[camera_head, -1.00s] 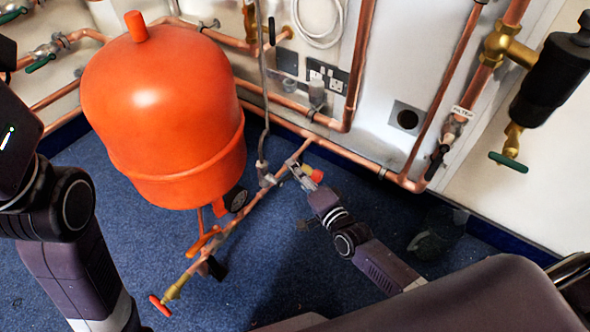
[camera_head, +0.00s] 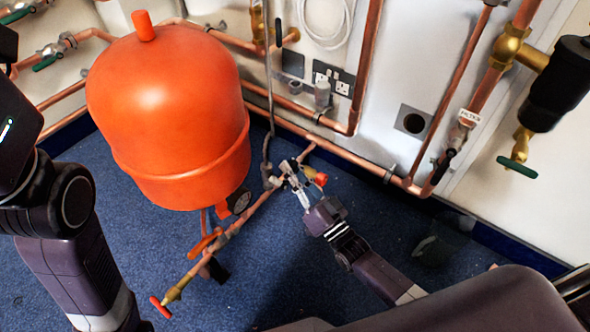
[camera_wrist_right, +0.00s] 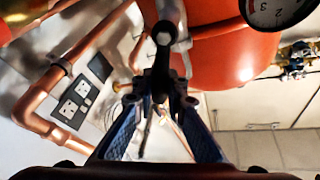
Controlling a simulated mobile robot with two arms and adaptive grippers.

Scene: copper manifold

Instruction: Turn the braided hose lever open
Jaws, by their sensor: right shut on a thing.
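The grey braided hose (camera_head: 268,95) runs down past the right side of the orange tank to a fitting (camera_head: 270,181) on the low copper pipe. My right gripper (camera_head: 291,172) is at this pipe, just right of the hose's lower end. In the right wrist view a dark lever (camera_wrist_right: 164,32) stands in front of the gripper. Its lower part is between the fingertips (camera_wrist_right: 160,86), which are shut on it. The lever is hidden by the fingers in the head view. My left arm is at the left edge; its gripper is out of view.
The orange tank (camera_head: 170,110) with a round gauge (camera_head: 240,202) stands just left of the right gripper. A red knob (camera_head: 320,179) is close on its right. A red-handled tap (camera_head: 161,306) ends the low pipe. Blue carpet (camera_head: 280,270) is clear in front.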

